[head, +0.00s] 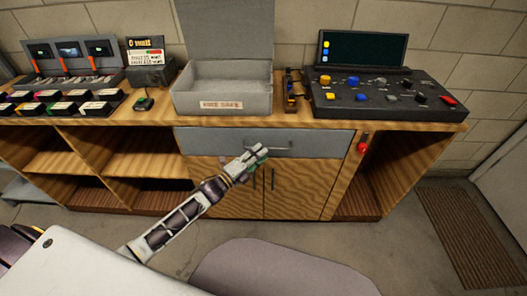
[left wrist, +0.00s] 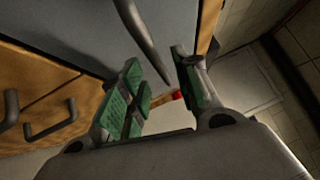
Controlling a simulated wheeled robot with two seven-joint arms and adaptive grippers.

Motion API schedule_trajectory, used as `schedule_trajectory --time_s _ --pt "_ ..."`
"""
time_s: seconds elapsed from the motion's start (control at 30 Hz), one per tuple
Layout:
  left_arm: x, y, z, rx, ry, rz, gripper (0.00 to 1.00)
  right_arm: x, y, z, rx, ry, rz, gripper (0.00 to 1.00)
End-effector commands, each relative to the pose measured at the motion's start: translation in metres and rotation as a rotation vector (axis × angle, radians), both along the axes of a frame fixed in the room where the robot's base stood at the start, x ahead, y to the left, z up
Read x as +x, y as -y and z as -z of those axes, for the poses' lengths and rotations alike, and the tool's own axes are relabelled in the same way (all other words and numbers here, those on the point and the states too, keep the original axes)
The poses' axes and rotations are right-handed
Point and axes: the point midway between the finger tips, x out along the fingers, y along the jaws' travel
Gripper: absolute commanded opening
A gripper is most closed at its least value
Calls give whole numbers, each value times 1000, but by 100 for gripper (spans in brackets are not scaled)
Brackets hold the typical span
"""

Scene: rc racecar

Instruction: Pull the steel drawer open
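The steel drawer (head: 215,142) is a grey panel under the wooden counter. Its front looks flush with the cabinet, so it appears shut. In the left wrist view the grey drawer front (left wrist: 75,28) fills the upper left. The handle (left wrist: 138,28) runs down into the gap between the green-padded fingers of my left gripper (left wrist: 156,60). The fingers are apart; I cannot tell whether either touches the bar. My right gripper is not in view.
Wooden cabinet doors (head: 238,198) with dark handles are below the drawer. A red item (head: 362,147) hangs right of it. An open grey case (head: 222,88) and a control console (head: 385,98) stand on the counter. A grey rounded seat-like shape (head: 275,270) is on the floor in front.

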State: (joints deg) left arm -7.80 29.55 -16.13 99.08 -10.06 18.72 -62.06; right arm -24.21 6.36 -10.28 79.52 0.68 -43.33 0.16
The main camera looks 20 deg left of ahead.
Motion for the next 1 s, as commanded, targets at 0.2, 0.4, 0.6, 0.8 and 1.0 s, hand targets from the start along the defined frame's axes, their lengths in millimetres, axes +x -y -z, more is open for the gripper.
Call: schedule_trajectory --time_s 0.2,0.4,0.6,0.8,1.0 --pt "14 8 -2 0 0 0 32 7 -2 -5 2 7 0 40" --pt "21 12 -3 0 0 0 32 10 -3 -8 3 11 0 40" --pt "22 13 -4 0 0 0 32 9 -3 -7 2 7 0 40" --pt "22 13 -3 0 0 0 28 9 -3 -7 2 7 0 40" --pt "22 12 -3 0 -1 0 2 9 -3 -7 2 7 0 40"
